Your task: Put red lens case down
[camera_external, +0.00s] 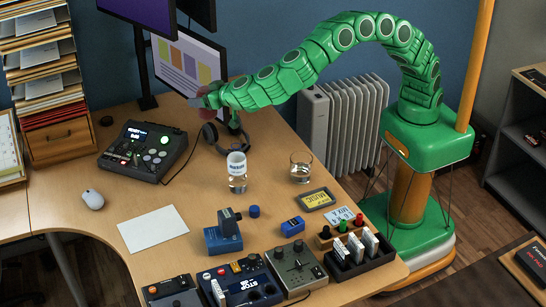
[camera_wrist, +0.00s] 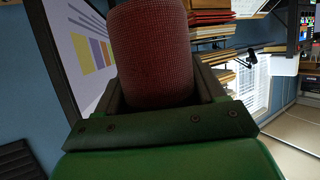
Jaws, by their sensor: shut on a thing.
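The red lens case (camera_wrist: 152,48) is a rounded, dull red thing with a fine mesh-like texture, close up in the wrist view. My gripper (camera_external: 207,101) is shut on it, with a dark jaw on each side. In the outside view, my gripper is held up above the desk (camera_external: 130,195), in front of the monitor, left of the arm. Only a little dull red of the case (camera_external: 199,92) shows there. Its lower end is hidden by my gripper in the wrist view.
Headphones (camera_external: 222,143) lie below my gripper, beside a control box (camera_external: 143,150). Several devices line the front edge.

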